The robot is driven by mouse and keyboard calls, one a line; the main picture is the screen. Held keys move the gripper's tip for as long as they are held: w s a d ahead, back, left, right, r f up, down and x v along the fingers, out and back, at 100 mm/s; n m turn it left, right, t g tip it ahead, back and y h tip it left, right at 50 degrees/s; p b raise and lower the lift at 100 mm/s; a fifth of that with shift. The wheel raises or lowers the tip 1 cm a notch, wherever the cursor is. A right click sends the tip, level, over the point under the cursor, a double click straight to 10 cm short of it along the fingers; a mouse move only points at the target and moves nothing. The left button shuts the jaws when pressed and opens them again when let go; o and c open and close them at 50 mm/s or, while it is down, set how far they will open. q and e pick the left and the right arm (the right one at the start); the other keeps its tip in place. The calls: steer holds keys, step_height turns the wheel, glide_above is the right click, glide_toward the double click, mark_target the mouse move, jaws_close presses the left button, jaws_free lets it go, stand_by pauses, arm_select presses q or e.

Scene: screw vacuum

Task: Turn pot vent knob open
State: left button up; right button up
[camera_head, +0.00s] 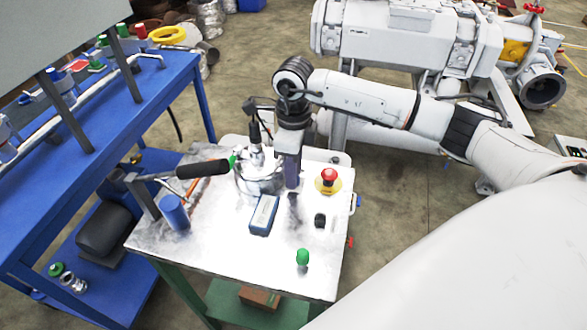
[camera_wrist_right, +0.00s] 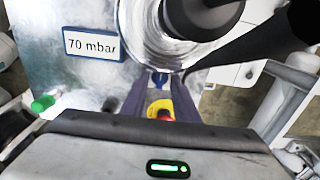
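The silver pot (camera_head: 258,180) stands on the white table top (camera_head: 240,262), partly behind my right gripper and the wiring around it. My right gripper (camera_head: 291,184) points down just right of the pot. In the right wrist view its two dark fingers (camera_wrist_right: 157,80) are apart, close to the pot's shiny rim (camera_wrist_right: 150,35). A small blue and grey piece (camera_wrist_right: 158,77) shows between the fingertips; I cannot tell if it is the vent knob or if the fingers touch it. A dark round part sits over the pot. My left gripper is out of view.
A red emergency stop on a yellow base (camera_head: 328,180) stands right of the gripper. A blue-edged display (camera_head: 264,215) reading 70 mbar lies in front of the pot. A black handle (camera_head: 203,169), a blue cylinder (camera_head: 174,212) and a green button (camera_head: 302,257) are nearby.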

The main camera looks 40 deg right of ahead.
jaws_close()
steer(key=shift+m, duration=0.5)
steer(key=shift+r+m, duration=0.1)
steer(key=shift+m, duration=2.3)
steer(key=shift+w, duration=0.1)
jaws_free()
